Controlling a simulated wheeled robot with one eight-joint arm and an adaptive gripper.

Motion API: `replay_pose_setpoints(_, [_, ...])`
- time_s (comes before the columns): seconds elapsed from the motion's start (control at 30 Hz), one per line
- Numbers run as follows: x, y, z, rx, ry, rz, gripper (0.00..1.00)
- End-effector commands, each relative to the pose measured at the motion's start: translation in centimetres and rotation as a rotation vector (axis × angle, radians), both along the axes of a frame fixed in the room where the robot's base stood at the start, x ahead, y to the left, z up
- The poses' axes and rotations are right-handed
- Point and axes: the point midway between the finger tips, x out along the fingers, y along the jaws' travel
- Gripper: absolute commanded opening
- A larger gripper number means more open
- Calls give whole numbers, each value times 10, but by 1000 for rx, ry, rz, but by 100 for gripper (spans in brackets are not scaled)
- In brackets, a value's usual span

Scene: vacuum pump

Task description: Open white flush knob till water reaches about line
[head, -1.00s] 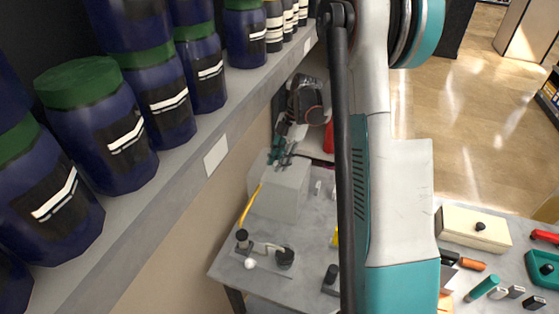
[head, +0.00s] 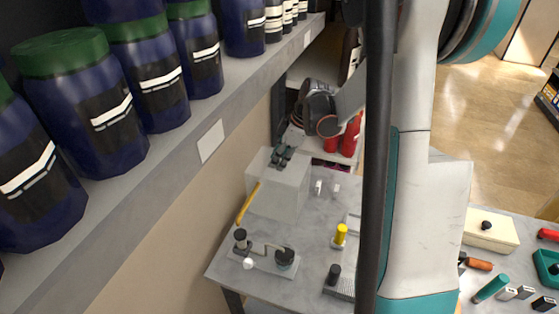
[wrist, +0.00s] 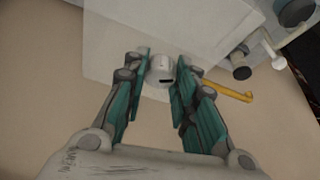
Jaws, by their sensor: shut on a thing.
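My gripper (head: 281,158) is at the top back of a pale translucent box (head: 280,192) on the grey table. In the wrist view, the teal fingers of my gripper (wrist: 160,73) are on either side of a short white knob (wrist: 161,66) with a dark slot, shut on it. The knob is hidden in the head view. The box also shows in the wrist view (wrist: 115,48), but I cannot make out water or a line in it. A yellow tube (head: 249,203) runs beside the box.
A valve fitting (head: 262,249) with black knobs and a white ball stands in front of the box. A yellow-topped item (head: 340,236) stands to its right. A shelf (head: 180,150) of dark jars runs along the left. A cream box (head: 490,238) and small tools are at right.

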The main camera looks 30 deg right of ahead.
Motion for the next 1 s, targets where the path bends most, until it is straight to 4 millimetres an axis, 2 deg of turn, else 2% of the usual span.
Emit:
replay_pose_setpoints(0.5, [-2, 3, -1, -1, -1, -454, 2])
replay_pose_setpoints(0.7, [-2, 3, 0, 0, 0, -573, 2])
replay_pose_setpoints(1.0, [-2, 4, 0, -1, 0, -661, 2])
